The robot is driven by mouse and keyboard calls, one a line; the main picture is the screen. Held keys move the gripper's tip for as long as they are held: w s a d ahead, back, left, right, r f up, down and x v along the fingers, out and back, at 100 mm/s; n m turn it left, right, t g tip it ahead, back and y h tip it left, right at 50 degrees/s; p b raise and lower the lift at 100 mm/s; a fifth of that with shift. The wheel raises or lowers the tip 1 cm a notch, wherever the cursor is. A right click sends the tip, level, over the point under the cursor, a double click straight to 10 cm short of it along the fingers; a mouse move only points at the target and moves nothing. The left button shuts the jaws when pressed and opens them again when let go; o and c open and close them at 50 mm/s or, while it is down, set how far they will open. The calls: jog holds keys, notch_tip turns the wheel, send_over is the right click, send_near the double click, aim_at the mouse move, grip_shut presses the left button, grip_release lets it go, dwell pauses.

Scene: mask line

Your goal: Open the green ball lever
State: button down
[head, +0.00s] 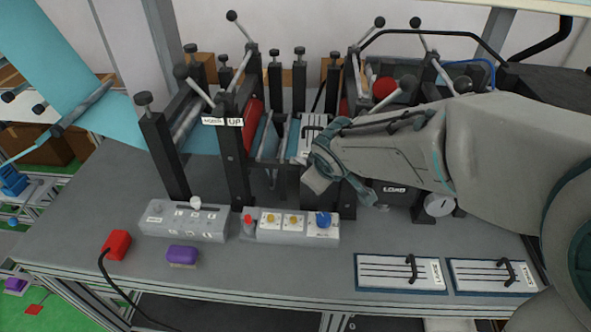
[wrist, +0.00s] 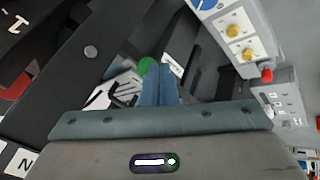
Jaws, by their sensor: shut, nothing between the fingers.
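The green ball (wrist: 147,66) shows in the wrist view just beyond my fingertips, partly hidden by them. I cannot tell whether they touch it. Its lever arm is not clearly visible, and I cannot make the ball out in the head view, where my arm covers that part of the machine. My gripper (wrist: 159,68) has its two blue fingers shut together with nothing between them, pointing in among the dark machine frames. In the head view my gripper is at the machine's front, right of the UP post (head: 233,160); its fingers are hidden there.
Dark posts and ball-ended levers crowd around my gripper. A control box (head: 290,228) with yellow knobs stands in front, with another box (head: 183,220) to its left. A red ball (head: 384,88) is behind my arm. Two slotted plates (head: 400,285) lie front right; a purple block (head: 182,255) lies front left.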

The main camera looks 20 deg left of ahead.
jog(key=shift+w+d, duration=0.7)
jog(key=shift+w, duration=0.2)
jog(key=s+d+f+v, duration=0.1)
jog(key=d+v, duration=0.1)
jog(key=v, duration=1)
jog(key=shift+d, duration=0.3)
jog(key=shift+s, duration=0.1)
